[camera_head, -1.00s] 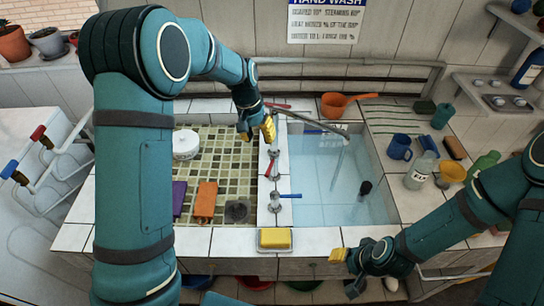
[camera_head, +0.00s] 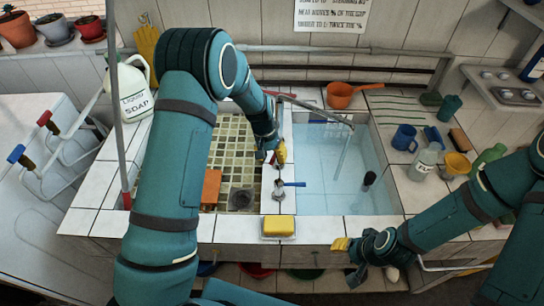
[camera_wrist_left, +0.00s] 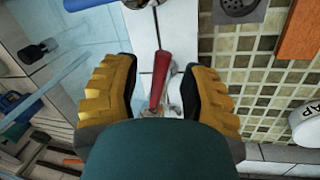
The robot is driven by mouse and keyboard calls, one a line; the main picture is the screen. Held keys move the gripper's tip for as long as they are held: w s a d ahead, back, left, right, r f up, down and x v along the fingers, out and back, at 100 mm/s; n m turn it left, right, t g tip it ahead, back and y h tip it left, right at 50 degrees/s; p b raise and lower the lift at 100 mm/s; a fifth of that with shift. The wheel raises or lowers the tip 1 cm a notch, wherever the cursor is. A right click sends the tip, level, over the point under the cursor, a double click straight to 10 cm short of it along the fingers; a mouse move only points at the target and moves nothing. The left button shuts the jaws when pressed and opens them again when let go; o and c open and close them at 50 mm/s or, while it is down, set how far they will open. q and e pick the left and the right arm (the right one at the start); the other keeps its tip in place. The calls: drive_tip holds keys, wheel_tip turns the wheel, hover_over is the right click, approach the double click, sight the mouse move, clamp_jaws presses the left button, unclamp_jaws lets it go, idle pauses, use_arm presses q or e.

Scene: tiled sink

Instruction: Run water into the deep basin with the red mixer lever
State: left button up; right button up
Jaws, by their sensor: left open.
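The red mixer lever (camera_wrist_left: 161,78) lies between the two yellow fingers of my open left gripper (camera_wrist_left: 158,88) in the left wrist view, with visible gaps on both sides. In the head view my left gripper (camera_head: 280,155) is over the divider and mostly hides the lever. The deep basin (camera_head: 318,200) is right of it, pale blue inside. The metal spout (camera_head: 320,112) reaches over the basin, and a pale translucent streak hangs from its end. My right gripper (camera_head: 352,258) is at the front right; its opening is unclear.
A blue lever (camera_head: 294,184) stands just in front on the divider. A yellow sponge (camera_head: 278,227) sits on the front rim. An orange cloth (camera_head: 211,187) lies on the tiled left side. A soap jug (camera_head: 135,98) stands at the left. Cups and bottles line the right ledge.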

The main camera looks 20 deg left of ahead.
use_arm(q)
drive_tip(key=shift+f, duration=0.1)
clamp_jaws()
drive_tip(key=shift+s, duration=0.1)
drive_tip(key=shift+a+f, duration=0.1)
idle(0.4)
drive_tip(key=shift+w+a+f+m+g+y+b, duration=0.15)
drive_tip(key=shift+w+a+m+g+b, duration=0.45)
drive_tip(key=shift+m, duration=1.1)
drive_tip(key=shift+w+a+r+m+g+y+b, duration=0.1)
drive_tip(key=shift+w+a+m+b, duration=0.15)
drive_tip(key=shift+a+m+b, duration=1.05)
drive_tip(key=shift+w+a+f+m+g+y+b, duration=0.1)
drive_tip(key=shift+w+a+m+g+y+b, duration=0.25)
drive_tip(key=shift+m, duration=1.75)
drive_tip(key=shift+w+a, duration=0.15)
